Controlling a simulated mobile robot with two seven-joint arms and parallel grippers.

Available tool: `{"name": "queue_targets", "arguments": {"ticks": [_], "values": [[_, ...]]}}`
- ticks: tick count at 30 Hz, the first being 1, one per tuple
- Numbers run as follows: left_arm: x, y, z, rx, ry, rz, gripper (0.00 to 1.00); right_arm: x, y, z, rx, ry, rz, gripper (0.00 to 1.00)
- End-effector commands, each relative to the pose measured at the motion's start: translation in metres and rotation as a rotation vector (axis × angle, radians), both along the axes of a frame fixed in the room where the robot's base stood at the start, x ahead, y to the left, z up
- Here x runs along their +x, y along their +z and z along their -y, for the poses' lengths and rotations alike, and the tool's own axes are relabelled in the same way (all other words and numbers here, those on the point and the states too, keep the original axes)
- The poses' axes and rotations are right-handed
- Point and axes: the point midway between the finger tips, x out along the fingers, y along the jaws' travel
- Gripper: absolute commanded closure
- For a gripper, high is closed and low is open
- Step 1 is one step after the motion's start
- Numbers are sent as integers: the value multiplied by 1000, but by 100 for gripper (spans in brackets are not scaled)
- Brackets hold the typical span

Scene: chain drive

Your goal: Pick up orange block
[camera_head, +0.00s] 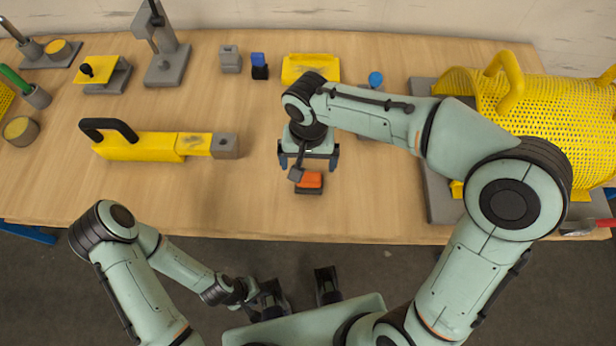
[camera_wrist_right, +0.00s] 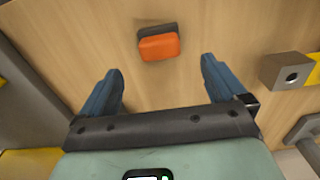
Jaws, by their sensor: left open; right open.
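The orange block (camera_head: 310,180) lies near the table's front edge, with a dark grey part under or against it. My right gripper (camera_head: 308,162) is open and empty, pointing down just behind the block in the head view. In the right wrist view the orange block (camera_wrist_right: 159,47) lies ahead of the open right gripper (camera_wrist_right: 162,68), roughly centred between the fingers but beyond their tips. No finger touches it. My left gripper (camera_head: 297,284) is open and empty, low in the head view, off the table's front edge.
A yellow tray (camera_head: 310,67), a blue-topped piece (camera_head: 259,66) and a grey block (camera_head: 230,58) stand behind. A yellow mesh guard (camera_head: 550,115) fills the right. Wood around the orange block is clear.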

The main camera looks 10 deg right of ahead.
Motion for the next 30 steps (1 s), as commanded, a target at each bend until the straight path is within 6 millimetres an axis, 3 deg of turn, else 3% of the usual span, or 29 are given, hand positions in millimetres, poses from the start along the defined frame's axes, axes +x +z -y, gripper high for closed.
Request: {"name": "queue_targets", "arguments": {"ticks": [3,11,18,28,29,30], "values": [[-1,-3,0,0,1,-1,57,0,-21,1,-2,-1,-4,2],[-1,-5,0,0,0,-1,57,0,-40,1,-1,0,-1,2],[-2,-8,0,0,0,-2,57,0,-76,2,0,0,-2,2],[-2,-9,0,0,0,-2,57,0,-84,2,1,-1,1,2],[-2,-9,0,0,0,-2,57,0,-84,2,1,-1,1,9],[-2,-9,0,0,0,-2,57,0,-84,2,1,-1,1,22]]}}
